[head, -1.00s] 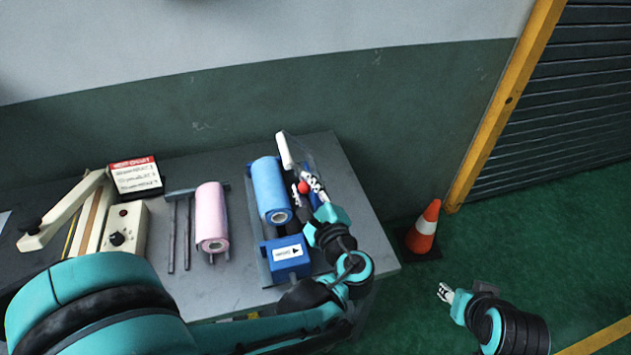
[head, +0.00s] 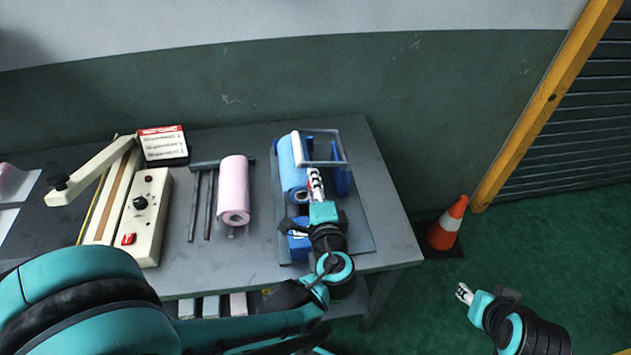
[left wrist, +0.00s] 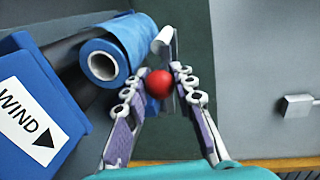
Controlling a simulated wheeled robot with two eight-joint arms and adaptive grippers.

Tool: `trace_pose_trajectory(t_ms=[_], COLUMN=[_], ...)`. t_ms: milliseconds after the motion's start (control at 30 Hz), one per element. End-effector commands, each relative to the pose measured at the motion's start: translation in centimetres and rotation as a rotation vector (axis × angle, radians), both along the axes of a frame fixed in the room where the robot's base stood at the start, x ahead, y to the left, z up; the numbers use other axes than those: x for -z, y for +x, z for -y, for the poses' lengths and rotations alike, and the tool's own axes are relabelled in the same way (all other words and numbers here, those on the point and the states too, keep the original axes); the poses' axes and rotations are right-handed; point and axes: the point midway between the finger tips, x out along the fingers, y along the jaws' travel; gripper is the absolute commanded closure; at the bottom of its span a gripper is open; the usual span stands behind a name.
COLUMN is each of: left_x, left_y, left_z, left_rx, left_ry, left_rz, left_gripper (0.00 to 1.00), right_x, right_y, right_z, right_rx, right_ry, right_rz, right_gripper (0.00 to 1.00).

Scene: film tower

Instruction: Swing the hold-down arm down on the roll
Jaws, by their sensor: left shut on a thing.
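The blue film roll (head: 291,172) lies on its stand at the right part of the table, its open end also showing in the left wrist view (left wrist: 103,66). The hold-down arm is a pale frame with a white bar (head: 298,149) at the roll's upper right side. Whether the bar touches the roll I cannot tell. My left gripper (head: 315,176) is shut on the arm's red knob (left wrist: 158,84), which sits between the fingers in the left wrist view. My right gripper (head: 464,293) hangs off the table at lower right, its finger opening too small to judge.
A blue box with a "WIND" label (left wrist: 30,115) stands in front of the roll. A pink roll (head: 233,190), a sealer with a raised arm (head: 95,172) and a card box (head: 163,145) stand to the left. An orange cone (head: 447,225) stands on the floor at right.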

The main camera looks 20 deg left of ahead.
Motion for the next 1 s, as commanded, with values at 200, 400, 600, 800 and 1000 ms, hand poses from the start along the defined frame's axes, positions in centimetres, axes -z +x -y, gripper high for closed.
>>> trace_pose_trajectory(t_ms=[200,400,600,800,1000], left_x=[0.19,0.18,0.17,0.17,0.16], left_y=[-0.01,-0.01,0.00,-0.01,-0.07], left_z=[-0.02,-0.02,-0.01,-0.02,0.03], left_rx=[0.001,0.001,0.002,0.002,0.002], left_ry=[-0.018,-0.019,-0.017,-0.017,-0.016], left_rz=[0.012,0.013,0.013,0.013,0.012], left_gripper=[1.00,1.00,0.54,0.52,0.52], right_x=[0.13,0.12,0.12,0.12,0.12], right_y=[0.01,0.00,0.00,0.00,0.00], right_z=[0.00,0.00,0.00,0.00,0.00], right_rx=[0.000,0.000,0.000,0.000,0.000], right_ry=[0.000,0.000,0.000,0.000,0.000], right_rz=[0.000,0.000,0.000,0.000,0.000], right_gripper=[0.60,0.60,0.60,0.60,0.60])
